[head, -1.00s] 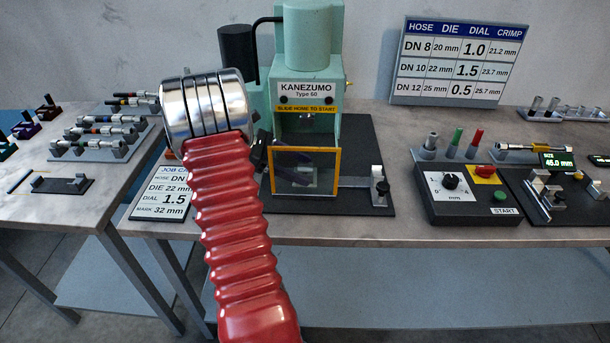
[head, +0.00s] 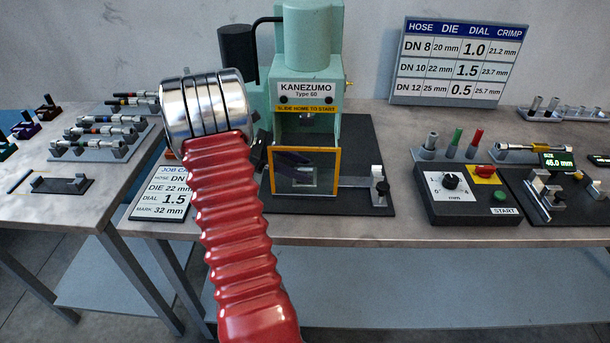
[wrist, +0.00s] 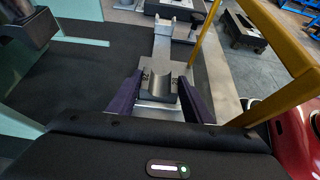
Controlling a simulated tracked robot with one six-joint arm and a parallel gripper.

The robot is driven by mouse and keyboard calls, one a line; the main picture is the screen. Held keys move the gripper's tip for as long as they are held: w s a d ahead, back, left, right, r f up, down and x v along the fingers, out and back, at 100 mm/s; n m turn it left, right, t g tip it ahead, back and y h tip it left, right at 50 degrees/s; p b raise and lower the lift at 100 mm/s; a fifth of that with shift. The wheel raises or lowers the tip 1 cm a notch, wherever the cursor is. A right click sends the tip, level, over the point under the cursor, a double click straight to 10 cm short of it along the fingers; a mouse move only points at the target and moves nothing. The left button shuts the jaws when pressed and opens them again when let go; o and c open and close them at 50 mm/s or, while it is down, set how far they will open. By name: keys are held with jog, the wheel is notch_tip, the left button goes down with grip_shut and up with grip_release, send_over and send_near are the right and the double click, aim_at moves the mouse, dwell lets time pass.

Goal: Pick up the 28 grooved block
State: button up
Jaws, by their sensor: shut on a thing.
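A grey metal block with a rounded groove across its top (wrist: 160,88) sits between the two purple fingers of my gripper (wrist: 161,104) in the wrist view. The fingers are shut on its left and right sides. In the head view, my gripper (head: 291,158) shows partly, as a dark purple shape inside the press behind the clear guard. A small grey piece (head: 303,178) shows below it through the guard. Whether the block touches the press bed cannot be told.
The yellow-framed guard (head: 306,195) stands close in front of my gripper; its bars (wrist: 278,45) show at right in the wrist view. The green press (head: 308,75) rises above. A control box (head: 468,197) stands to the right. A metal rail (wrist: 163,48) runs away from the block.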

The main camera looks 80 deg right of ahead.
jog(key=shift+r, duration=0.1)
jog(key=shift+c, duration=0.5)
notch_tip(320, 180, up, 18)
dwell(0.8)
